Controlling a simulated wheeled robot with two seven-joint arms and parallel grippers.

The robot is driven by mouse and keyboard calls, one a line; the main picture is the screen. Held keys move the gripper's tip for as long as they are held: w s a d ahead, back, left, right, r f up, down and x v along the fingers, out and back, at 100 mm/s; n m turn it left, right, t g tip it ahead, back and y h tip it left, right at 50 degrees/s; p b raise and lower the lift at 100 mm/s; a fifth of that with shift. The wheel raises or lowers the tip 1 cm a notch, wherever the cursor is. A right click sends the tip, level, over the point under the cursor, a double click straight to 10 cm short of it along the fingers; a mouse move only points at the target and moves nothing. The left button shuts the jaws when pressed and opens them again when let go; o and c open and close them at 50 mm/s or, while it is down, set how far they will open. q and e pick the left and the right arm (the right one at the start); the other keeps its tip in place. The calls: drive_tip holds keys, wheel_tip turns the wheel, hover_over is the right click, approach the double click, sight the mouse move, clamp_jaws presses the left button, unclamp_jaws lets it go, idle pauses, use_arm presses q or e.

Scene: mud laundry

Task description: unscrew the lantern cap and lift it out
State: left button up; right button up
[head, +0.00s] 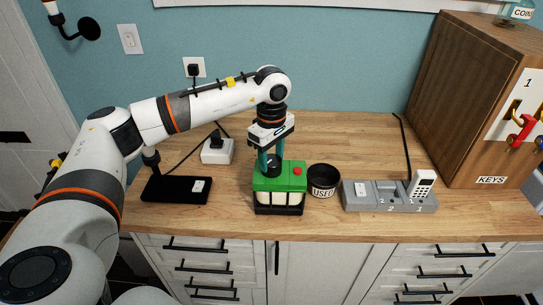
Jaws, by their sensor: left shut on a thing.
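The lantern (279,190) stands on the wooden counter in the head view. It has a green top with a red button, pale side panels and a dark base. A black round cap (273,169) sits at the left of the green top. My left gripper (270,164) points straight down from above, its teal fingers on either side of the cap and shut on it. The cap is at the level of the lantern's top; I cannot tell whether it is loose. My right gripper is not in view.
A black bowl labelled USED (323,181) stands just right of the lantern. Further right are a grey dock (390,203) with a white handset (422,185) and a wooden KEYS cabinet (461,95). A black pad (176,190) and white socket box (217,151) lie left.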

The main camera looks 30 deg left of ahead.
use_arm(q)
drive_tip(key=shift+n, duration=0.8)
drive_tip(key=n, duration=0.2)
drive_tip(key=shift+n, duration=0.3)
drive_tip(key=shift+n, duration=0.3)
drive_tip(key=shift+r+n, duration=0.1)
drive_tip(key=shift+n, duration=1.3)
drive_tip(key=shift+n, duration=1.5)
